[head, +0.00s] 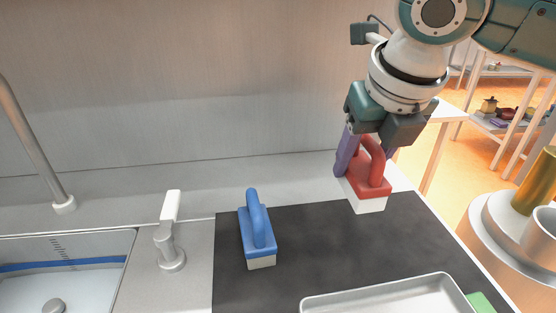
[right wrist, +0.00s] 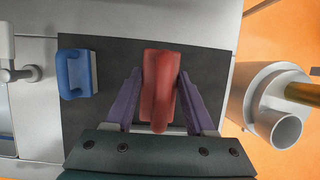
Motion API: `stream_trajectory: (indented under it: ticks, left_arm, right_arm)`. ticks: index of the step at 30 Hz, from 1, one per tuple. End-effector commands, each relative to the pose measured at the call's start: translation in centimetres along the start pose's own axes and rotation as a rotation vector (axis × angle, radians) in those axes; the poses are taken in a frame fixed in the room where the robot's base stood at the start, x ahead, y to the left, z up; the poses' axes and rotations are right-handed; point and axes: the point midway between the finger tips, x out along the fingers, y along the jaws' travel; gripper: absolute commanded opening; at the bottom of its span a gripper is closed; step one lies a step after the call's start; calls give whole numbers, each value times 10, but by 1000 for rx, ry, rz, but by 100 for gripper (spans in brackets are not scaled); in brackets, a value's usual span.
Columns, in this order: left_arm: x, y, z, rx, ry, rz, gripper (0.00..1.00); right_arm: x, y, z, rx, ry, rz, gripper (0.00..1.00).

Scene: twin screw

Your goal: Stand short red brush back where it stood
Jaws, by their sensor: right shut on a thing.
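The short red brush (head: 370,184) has a red back with a loop handle and a pale block of bristles below. My right gripper (head: 362,157) is shut on the red brush and holds it upright at the far right part of the dark mat (head: 325,246). I cannot tell whether its bristles touch the mat. In the right wrist view, the red brush (right wrist: 160,85) sits between the two purple fingers (right wrist: 160,98). A blue brush (head: 258,229) stands upright on the mat to the left. My left gripper is not in view.
A metal tray (head: 392,299) lies at the mat's front, with a green thing (head: 480,302) beside it. A sink (head: 65,276) and tap (head: 170,240) are at left. A round stand with a white cup (head: 541,230) is at right. The mat between the brushes is clear.

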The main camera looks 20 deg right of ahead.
Motion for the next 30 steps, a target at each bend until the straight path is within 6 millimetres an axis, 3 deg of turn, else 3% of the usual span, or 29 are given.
stream_trajectory:
  ticks: [3,9,15,29,30]
  left_arm:
    - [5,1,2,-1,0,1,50]
    - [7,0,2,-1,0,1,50]
    - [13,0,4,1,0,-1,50]
    - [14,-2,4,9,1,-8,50]
    - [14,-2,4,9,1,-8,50]
  right_arm:
    - [25,1,-11,0,3,0,3]
    - [42,2,-17,-1,0,0,2]
    - [71,3,-30,0,2,0,2]
    - [80,3,-32,-1,-2,0,2]
    - [79,3,-32,0,-2,0,59]
